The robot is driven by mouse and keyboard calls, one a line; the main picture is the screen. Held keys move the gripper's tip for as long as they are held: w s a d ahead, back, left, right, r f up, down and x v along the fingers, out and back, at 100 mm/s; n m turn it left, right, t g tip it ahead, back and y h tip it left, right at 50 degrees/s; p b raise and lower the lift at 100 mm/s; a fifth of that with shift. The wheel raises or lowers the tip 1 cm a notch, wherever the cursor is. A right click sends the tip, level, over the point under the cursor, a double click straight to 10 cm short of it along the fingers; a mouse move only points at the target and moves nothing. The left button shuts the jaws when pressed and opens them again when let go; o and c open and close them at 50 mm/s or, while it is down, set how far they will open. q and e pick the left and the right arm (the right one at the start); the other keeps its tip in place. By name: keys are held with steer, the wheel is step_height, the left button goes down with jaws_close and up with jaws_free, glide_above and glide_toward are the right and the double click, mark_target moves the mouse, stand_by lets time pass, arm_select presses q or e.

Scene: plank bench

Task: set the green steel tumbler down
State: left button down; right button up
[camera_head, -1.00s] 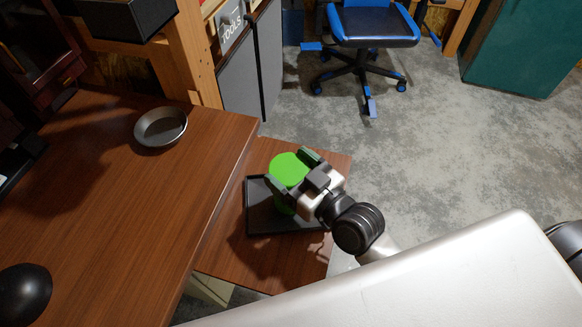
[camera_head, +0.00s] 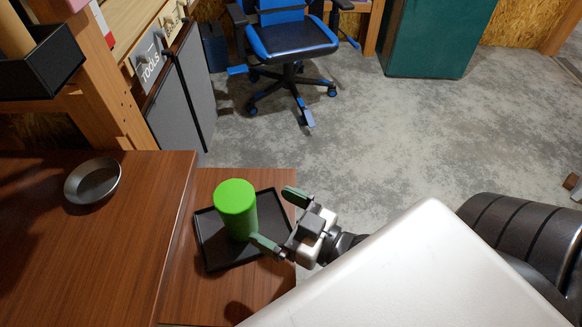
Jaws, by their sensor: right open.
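The green steel tumbler (camera_head: 237,208) stands upright on the black tray (camera_head: 213,262), which lies on a small, lower wooden surface (camera_head: 200,295). My right gripper (camera_head: 274,219) is open, just to the right of the tumbler. One fingertip is close to the tumbler's lower right side; whether it touches I cannot tell. Nothing is between its fingers. My left gripper is not in view.
A higher wooden bench (camera_head: 80,255) with a round metal bowl (camera_head: 93,181) is on the left. A blue and black chair (camera_head: 290,38) and a green cabinet (camera_head: 437,35) stand at the back. The concrete floor between is clear.

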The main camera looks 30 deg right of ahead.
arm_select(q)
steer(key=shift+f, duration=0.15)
arm_select(e)
steer(key=shift+v, duration=1.45)
